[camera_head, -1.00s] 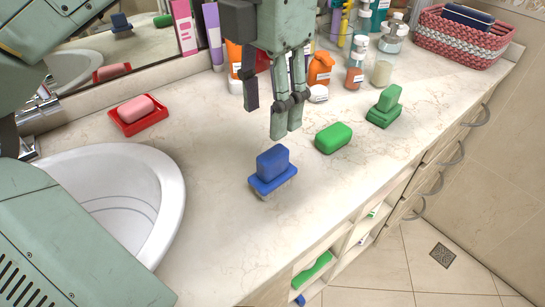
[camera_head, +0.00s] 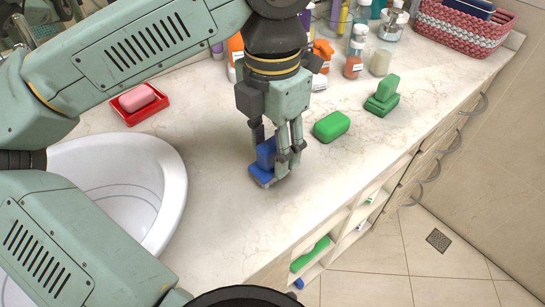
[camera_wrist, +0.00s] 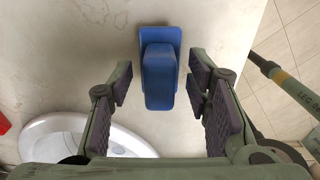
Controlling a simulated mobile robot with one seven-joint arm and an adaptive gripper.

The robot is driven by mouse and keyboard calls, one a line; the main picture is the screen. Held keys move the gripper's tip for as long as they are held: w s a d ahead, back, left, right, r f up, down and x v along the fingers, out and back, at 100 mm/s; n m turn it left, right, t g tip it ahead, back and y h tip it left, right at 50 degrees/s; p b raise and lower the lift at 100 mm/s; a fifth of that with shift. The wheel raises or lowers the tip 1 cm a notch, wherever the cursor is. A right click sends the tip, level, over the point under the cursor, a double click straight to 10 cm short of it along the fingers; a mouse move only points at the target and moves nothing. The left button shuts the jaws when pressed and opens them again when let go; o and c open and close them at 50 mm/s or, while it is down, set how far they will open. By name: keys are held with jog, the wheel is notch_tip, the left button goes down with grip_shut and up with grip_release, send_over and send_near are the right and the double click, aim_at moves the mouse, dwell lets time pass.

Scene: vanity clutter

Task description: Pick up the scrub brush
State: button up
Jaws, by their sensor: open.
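The blue scrub brush (camera_head: 264,155) stands upright on the countertop right of the sink, its block-shaped grip on top of a wider base. My gripper (camera_head: 275,156) is right above it with the fingers pointing down, and its fingers partly hide the brush. In the wrist view, the blue brush (camera_wrist: 159,84) lies between the open fingers of my gripper (camera_wrist: 160,82), with a gap on each side. I cannot tell any contact. A green piece of similar shape (camera_head: 382,102) stands farther back on the right.
A green soap-like block (camera_head: 332,126) lies close to the right of my gripper. A red dish with a pink bar (camera_head: 137,99) and the white sink (camera_head: 172,195) are at left. Bottles and a woven basket (camera_head: 462,32) stand behind. The front counter is clear.

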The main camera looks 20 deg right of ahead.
jog(key=shift+c, duration=0.6)
grip_shut()
notch_tip(320, 180, up, 10)
jog(key=shift+r+b, duration=0.1)
jog(key=shift+b, duration=0.55)
jog(key=shift+c, duration=2.4)
grip_release()
grip_shut()
